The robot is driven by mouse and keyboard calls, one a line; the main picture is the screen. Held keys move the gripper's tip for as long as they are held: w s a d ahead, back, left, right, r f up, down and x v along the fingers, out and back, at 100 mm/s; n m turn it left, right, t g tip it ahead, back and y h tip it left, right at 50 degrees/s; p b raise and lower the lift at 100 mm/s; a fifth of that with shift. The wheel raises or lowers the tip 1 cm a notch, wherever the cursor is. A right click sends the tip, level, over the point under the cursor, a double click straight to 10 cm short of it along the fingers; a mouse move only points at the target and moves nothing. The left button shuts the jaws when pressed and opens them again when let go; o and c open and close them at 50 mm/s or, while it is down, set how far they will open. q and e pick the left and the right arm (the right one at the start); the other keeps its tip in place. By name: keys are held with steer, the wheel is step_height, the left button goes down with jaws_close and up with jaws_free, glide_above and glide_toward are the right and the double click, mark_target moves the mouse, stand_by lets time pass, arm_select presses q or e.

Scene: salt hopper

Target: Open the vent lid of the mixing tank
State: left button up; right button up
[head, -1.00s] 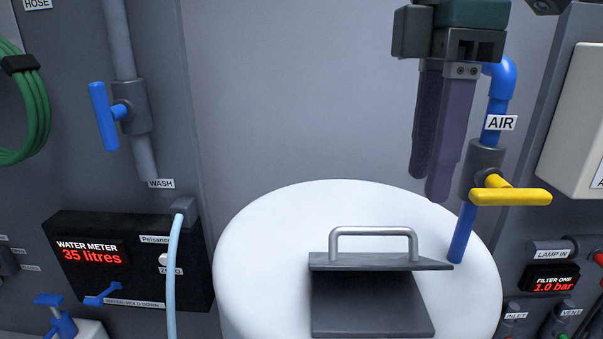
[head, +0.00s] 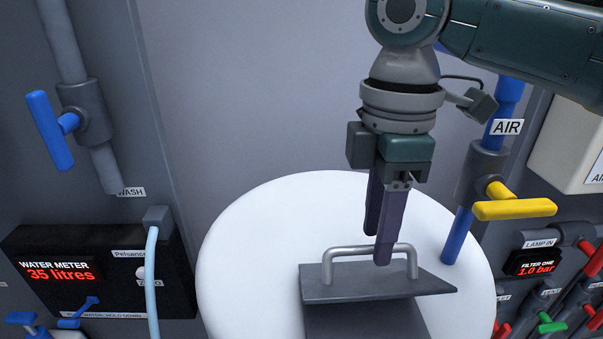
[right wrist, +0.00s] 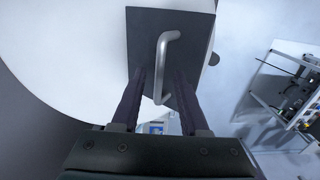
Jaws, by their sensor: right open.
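The mixing tank (head: 240,240) is a white round drum with a bright top. Its vent lid (head: 325,290) is a dark flat plate with a grey bar handle (head: 345,251), above a dark block-like part. My right gripper (head: 378,250) points down at the handle, open, with its purple fingers at the bar. In the right wrist view the lid (right wrist: 145,30) lies below, and the handle (right wrist: 161,60) runs between the open fingers (right wrist: 160,74). I cannot tell whether a finger touches the bar. My left gripper is not in view.
A blue AIR pipe with a yellow lever (head: 514,209) stands right of the gripper. A water meter (head: 60,270) reads 35 litres at left, below a blue WASH valve handle (head: 49,130). Coloured valves fill the lower right. The grey wall behind the tank is bare.

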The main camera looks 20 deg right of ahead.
steer(key=shift+f, duration=0.35)
jaws_close()
stand_by(1.2)
